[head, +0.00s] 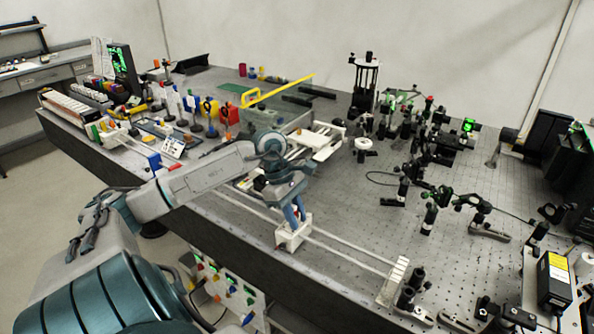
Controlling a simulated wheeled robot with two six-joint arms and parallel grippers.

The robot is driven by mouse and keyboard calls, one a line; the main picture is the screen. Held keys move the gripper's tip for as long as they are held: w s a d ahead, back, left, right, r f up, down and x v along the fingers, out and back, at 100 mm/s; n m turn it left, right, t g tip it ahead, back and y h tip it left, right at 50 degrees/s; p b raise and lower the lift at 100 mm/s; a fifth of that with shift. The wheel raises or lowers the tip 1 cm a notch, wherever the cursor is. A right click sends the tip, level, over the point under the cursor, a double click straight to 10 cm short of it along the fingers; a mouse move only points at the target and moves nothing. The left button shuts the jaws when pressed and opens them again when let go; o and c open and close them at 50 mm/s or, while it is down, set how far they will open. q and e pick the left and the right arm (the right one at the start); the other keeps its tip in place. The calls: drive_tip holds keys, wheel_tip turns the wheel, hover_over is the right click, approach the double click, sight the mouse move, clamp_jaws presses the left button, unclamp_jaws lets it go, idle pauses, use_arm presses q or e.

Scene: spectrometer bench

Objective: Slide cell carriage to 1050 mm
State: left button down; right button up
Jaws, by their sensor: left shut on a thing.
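My left arm reaches in from the left over the bench. Its gripper (294,216) points down with blue fingers and is shut on the top of the cell carriage (291,239), a small white block. The carriage sits on a pair of pale parallel rails (345,252) along the front of the bench. The rails run from the upper left to a white end block (393,279) at the lower right. The gripper hides the top of the carriage. I cannot read any scale marks. My right gripper is not in view.
The rail between carriage and end block looks clear. Dark optics mounts (415,287) stand by the end block. More optics (429,215) fill the bench's right side. A white platform (318,142) lies behind my wrist. Coloured holders (207,113) crowd the back left.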

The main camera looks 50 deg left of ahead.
use_arm(q)
drive_tip(key=c, duration=1.2)
unclamp_jaws()
drive_tip(key=shift+d, duration=0.15)
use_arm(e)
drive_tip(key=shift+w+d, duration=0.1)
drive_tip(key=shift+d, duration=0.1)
use_arm(q)
drive_tip(key=shift+a+r, duration=0.3)
drive_tip(key=shift+r, duration=0.05)
drive_tip(key=b+v, duration=0.3)
drive_tip(key=v, duration=0.7)
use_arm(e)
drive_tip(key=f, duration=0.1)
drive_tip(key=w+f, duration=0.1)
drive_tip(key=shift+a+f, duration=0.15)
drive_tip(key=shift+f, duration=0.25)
